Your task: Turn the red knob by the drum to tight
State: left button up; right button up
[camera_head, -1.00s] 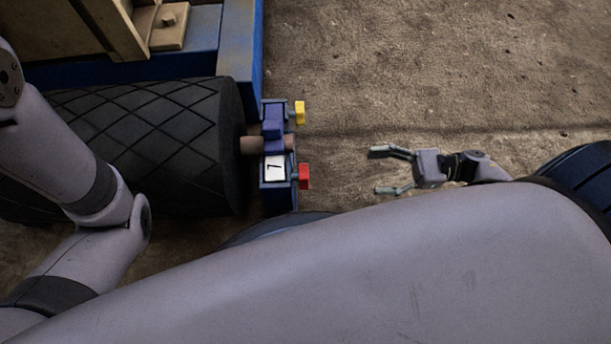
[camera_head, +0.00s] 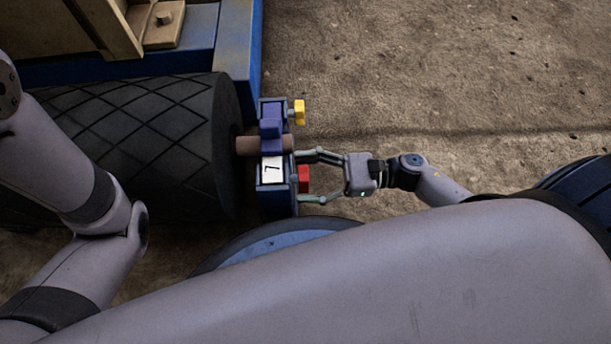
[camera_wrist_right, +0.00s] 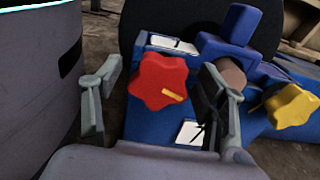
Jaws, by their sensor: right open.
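The red knob (camera_head: 304,179) sits on the right side of the blue bearing block (camera_head: 272,201) at the end of the black drum (camera_head: 150,140). In the right wrist view the red knob (camera_wrist_right: 158,82) is a lobed wheel with a yellow mark on its lower right. My right gripper (camera_head: 309,177) is open, its two fingers reaching to either side of the red knob. In the right wrist view the fingers (camera_wrist_right: 160,100) stand apart, with the knob showing between them; I cannot tell whether they touch it. My left gripper is out of view.
A yellow knob (camera_head: 299,112) is on the same block, farther up; it also shows in the right wrist view (camera_wrist_right: 292,106). A white label (camera_head: 273,170) is on the block. A blue frame (camera_head: 239,45) stands behind. The floor to the right is clear.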

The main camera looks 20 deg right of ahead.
jog(key=shift+a, duration=0.2)
jog(key=c, duration=1.1)
jog(key=shift+c, duration=0.2)
